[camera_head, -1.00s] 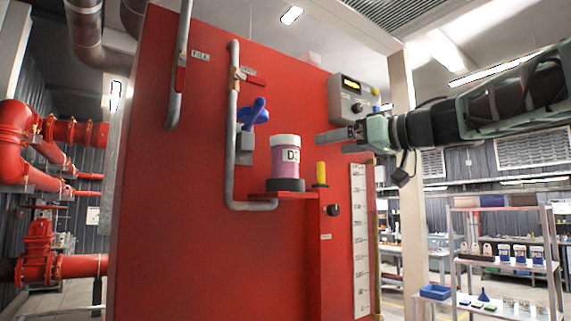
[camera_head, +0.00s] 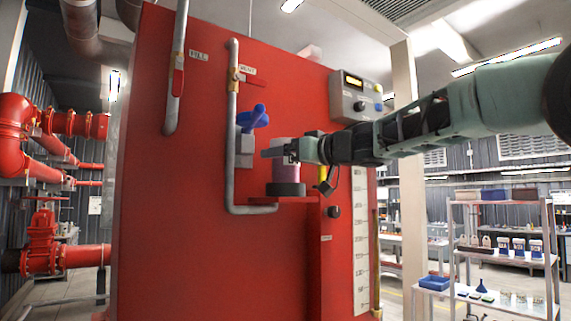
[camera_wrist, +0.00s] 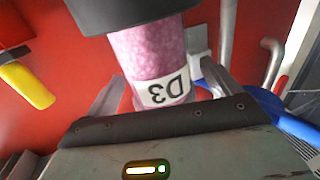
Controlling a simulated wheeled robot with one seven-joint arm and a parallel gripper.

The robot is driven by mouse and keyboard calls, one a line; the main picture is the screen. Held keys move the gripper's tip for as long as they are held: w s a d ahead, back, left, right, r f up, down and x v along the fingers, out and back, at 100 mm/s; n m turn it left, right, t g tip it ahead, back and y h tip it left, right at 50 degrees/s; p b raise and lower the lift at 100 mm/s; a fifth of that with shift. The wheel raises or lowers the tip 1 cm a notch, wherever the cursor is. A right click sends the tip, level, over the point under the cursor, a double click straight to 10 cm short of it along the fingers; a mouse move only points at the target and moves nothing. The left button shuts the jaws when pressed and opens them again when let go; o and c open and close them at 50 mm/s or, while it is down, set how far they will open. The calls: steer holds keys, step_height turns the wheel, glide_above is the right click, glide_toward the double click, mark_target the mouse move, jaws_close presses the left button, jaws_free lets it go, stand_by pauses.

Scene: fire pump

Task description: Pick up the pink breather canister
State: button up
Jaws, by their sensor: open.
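The pink breather canister (camera_head: 285,174) stands upright on a dark round base (camera_head: 285,189) on a small red shelf at the red tank's face. In the wrist view the canister (camera_wrist: 152,55) appears upside down with a "D3" label. My gripper (camera_wrist: 160,95) is open, with one finger on each side of the canister near its label and cap end. I cannot tell whether the fingers touch it.
A blue-handled valve (camera_head: 254,117) and grey pipe (camera_head: 232,130) are close to the left of the canister. A yellow handle (camera_wrist: 27,86) is on its other side. A control box (camera_head: 357,97) is on the tank (camera_head: 190,200) above my arm.

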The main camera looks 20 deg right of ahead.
steer(key=shift+x, duration=1.1)
steer(key=c, duration=1.3)
steer(key=shift+r, duration=0.15)
